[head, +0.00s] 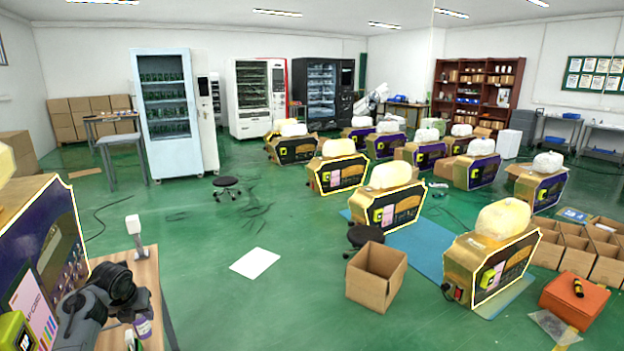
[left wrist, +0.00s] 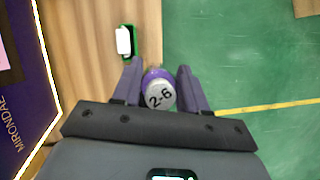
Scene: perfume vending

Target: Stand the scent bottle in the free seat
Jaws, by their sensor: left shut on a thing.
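The scent bottle (left wrist: 158,92) has a purple body and a grey-white top marked "2-6". In the left wrist view it sits between the two purple fingers of my left gripper (left wrist: 160,80), which is shut on it. In the head view the bottle (head: 143,328) shows small at the lower left, beside my left arm, over the wooden table. A purple machine (head: 50,240) with a yellow-lit outline stands just left of it. I cannot make out the free seat in either view. My right gripper is not in view.
The wooden table (head: 140,272) carries a white device on a post (head: 133,225). A small green-and-white object (left wrist: 124,41) lies on the table near the left finger. Green floor (left wrist: 250,60) lies beyond the table's edge. An open carton (head: 375,290) stands farther right.

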